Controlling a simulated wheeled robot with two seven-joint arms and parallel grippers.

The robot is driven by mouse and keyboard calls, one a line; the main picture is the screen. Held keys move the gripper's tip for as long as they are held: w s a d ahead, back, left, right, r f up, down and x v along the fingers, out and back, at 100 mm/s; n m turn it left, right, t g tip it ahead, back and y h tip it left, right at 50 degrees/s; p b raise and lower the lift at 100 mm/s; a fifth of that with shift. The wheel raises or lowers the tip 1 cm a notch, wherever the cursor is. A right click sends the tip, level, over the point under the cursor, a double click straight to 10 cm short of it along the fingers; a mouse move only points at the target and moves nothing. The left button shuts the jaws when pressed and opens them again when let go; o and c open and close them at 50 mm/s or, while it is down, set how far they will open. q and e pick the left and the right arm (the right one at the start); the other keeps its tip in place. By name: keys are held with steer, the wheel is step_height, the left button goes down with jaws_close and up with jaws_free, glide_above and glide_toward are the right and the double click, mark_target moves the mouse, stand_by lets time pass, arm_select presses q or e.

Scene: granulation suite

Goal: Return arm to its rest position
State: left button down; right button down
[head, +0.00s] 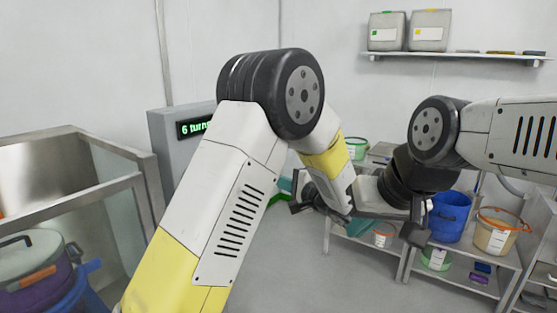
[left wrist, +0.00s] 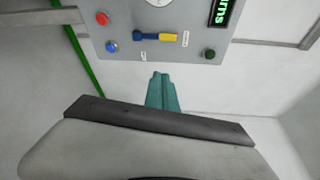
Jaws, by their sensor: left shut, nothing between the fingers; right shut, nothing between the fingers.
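My left arm rises large through the middle of the head view, bends at a black elbow and reaches down and away. My left gripper (left wrist: 160,78) shows in the left wrist view as teal fingers closed together with nothing between them. They point toward the control panel (left wrist: 120,42), just below its lower edge in the picture. In the head view my left gripper (head: 284,184) is mostly hidden behind its own forearm. My right arm comes in from the right. My right gripper (head: 358,228) is shut and empty, its teal fingers in front of the shelving.
A grey cabinet (head: 161,150) with a green display stands behind my left arm. The panel carries a red button (left wrist: 102,18), a blue button (left wrist: 111,46) and a yellow-and-blue switch (left wrist: 157,37). A steel basin (head: 120,148) is left. Shelving with a blue bucket (head: 450,218) is right.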

arm_select(q)
steer(key=s+a+n+g+h, duration=0.3)
steer(key=s+a+n+g, duration=0.5)
steer(key=s+a, duration=0.9)
steer(key=s+d+r+n+t+h, duration=0.1)
steer(key=s+r+n+h, duration=0.3)
steer(key=s+h, duration=0.5)
steer(key=shift+s+d+r+h, duration=0.3)
steer(key=shift+s+d+r, duration=0.3)
steer(key=shift+s, duration=1.2)
